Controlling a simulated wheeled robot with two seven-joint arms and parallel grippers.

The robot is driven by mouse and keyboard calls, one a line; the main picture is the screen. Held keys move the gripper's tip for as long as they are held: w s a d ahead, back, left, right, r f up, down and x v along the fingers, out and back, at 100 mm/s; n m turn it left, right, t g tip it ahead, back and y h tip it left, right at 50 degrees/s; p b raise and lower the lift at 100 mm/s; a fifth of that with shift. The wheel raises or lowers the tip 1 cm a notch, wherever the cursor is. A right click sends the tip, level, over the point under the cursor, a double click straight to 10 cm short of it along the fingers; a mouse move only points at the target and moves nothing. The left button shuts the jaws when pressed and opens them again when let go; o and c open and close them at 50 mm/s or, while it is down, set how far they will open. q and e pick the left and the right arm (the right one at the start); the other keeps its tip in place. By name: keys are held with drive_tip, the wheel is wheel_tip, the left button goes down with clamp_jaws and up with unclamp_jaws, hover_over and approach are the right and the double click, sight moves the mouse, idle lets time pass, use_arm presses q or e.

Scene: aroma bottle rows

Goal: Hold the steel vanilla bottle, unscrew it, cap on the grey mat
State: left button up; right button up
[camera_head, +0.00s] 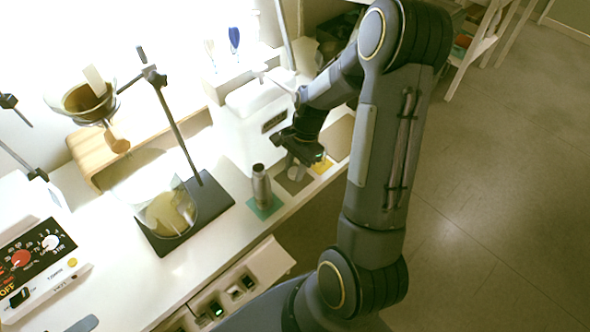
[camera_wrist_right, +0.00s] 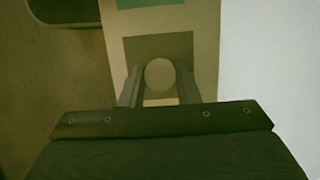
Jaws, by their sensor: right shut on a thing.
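The steel bottle (camera_head: 261,187) stands upright on a teal mat (camera_head: 270,212) near the bench's front edge. Its top looks dark, and I see no cap on it. My right gripper (camera_head: 297,168) is over the grey mat (camera_head: 293,186), just right of the bottle. It is shut on a small pale round cap (camera_head: 296,173). In the right wrist view, the cap (camera_wrist_right: 159,76) sits between the two fingers, over the grey mat (camera_wrist_right: 160,44). I cannot tell whether the cap touches the mat. My left gripper is not in view.
A yellow mat (camera_head: 322,166) lies right of the grey one. A white box (camera_head: 251,126) stands behind the mats. A stand (camera_head: 212,197) with a glass vessel is left of the bottle. The bench's front edge is close to the mats, with open floor beyond.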

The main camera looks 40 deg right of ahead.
drive_tip(key=shift+f, duration=0.65)
drive_tip(key=shift+f, duration=0.15)
drive_tip(key=o, duration=1)
drive_tip(key=shift+r, duration=0.4)
drive_tip(key=v, duration=0.7)
